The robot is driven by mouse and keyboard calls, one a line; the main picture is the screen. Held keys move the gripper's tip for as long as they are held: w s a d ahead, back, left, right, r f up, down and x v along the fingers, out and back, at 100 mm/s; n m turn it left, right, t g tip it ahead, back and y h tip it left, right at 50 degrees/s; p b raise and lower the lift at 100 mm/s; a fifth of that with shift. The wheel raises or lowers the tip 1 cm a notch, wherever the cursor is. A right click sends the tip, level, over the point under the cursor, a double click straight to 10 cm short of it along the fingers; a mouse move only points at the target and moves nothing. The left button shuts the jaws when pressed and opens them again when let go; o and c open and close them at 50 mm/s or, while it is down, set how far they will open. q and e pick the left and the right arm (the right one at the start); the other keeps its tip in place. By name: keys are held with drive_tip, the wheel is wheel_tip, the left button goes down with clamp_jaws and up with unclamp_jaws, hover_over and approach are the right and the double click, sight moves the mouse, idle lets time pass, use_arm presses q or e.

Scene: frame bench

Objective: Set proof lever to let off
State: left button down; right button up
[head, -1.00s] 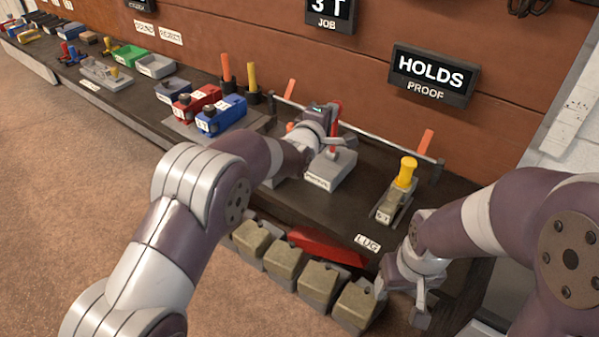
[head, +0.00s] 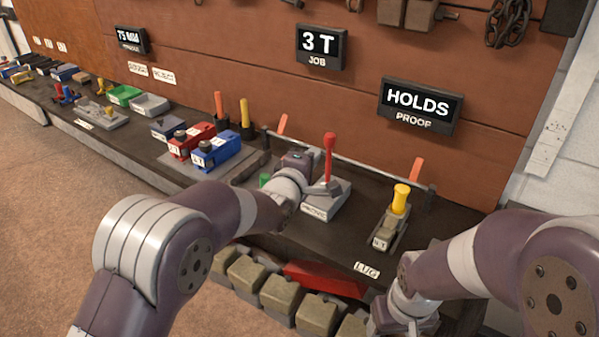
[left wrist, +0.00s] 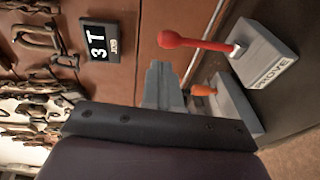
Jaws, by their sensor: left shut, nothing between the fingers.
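The proof lever (head: 329,160) is a red rod with a red knob, standing nearly upright on a grey base (head: 322,207). In the left wrist view the red lever (left wrist: 195,43) rises from its base (left wrist: 264,56), labelled PROVE. My left gripper (head: 326,189) is shut and empty, close to the lever's lower part in the head view; whether it touches cannot be told. Its grey fingers (left wrist: 163,85) appear apart from the red knob in the left wrist view. The PROOF display (head: 418,106) reads HOLDS. My right gripper (head: 402,318) is low at the front right, its fingers unclear.
A yellow-knobbed device (head: 396,205) stands right of the lever, near the LUG label (head: 367,270). Red (head: 192,140) and blue (head: 217,151) blocks sit left. A rail with orange handles runs behind. Several weight blocks (head: 282,294) line the bench front beside a red piece (head: 325,279).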

use_arm(q)
drive_tip(key=s+a+f+m+g+y+p, duration=0.1)
drive_tip(key=s+a+f+m+g+y, duration=0.1)
drive_tip(key=s+a+f+m+g, duration=0.4)
drive_tip(key=s+a+f+m+g+y+p, duration=0.15)
drive_tip(key=s+a+f+m, duration=0.25)
drive_tip(key=s, duration=0.4)
drive_tip(key=s+a+r+m+g+y+p, duration=0.1)
drive_tip(key=s+a+r+g+p, duration=0.2)
drive_tip(key=s+a, duration=0.4)
drive_tip(key=s+a+r+m+g+y+p, duration=0.2)
drive_tip(key=s+a+p, duration=0.4)
drive_tip(key=s, duration=0.5)
drive_tip(key=shift+a+r+g, duration=0.5)
drive_tip(key=shift+r+g, duration=0.15)
drive_tip(key=shift+y, duration=0.25)
